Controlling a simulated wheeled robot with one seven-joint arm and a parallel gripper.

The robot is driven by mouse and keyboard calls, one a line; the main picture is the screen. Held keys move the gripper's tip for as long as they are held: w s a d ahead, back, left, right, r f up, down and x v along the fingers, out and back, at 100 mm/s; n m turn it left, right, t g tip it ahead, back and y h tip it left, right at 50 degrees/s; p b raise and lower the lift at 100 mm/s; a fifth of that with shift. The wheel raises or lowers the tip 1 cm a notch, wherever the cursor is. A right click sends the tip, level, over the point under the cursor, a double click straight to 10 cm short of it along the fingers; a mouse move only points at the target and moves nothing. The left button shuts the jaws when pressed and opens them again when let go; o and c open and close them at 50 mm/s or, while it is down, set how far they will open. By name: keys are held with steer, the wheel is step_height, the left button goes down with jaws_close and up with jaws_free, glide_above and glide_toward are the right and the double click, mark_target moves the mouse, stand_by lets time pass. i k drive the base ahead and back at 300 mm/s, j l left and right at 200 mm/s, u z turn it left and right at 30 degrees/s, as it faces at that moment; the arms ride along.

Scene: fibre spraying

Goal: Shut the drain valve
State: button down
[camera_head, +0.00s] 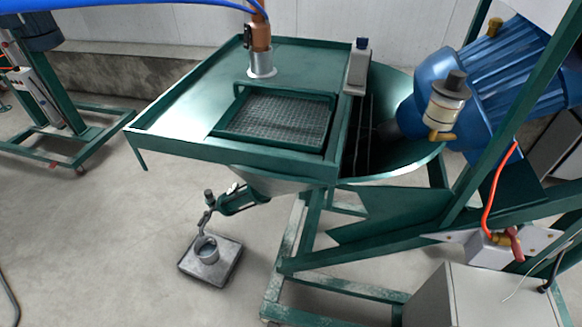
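A green drain pipe (242,200) sticks out to the left from under the green hopper. At its left end is a small dark fitting (209,197), which looks like the drain valve; it is too small to tell its handle position. A thin grey strand, possibly liquid or a spout, runs from it down towards a small grey cup (207,250). The cup stands on a square grey tray (226,266) on the floor. My gripper is not in view.
The hopper table (185,85) with a mesh grate overhangs the pipe. A blue motor (455,85) and green frame beams stand at right. A red-handled fitting (516,243) sits above a grey box (470,300).

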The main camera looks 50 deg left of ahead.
mark_target(206, 213)
steer(key=i+l+u, duration=0.15)
steer(key=l, duration=0.15)
steer(key=i+l+u, duration=0.15)
steer(key=l, duration=0.15)
steer(key=u, duration=1.9)
steer(key=k+j, duration=0.05)
steer(key=j, duration=0.05)
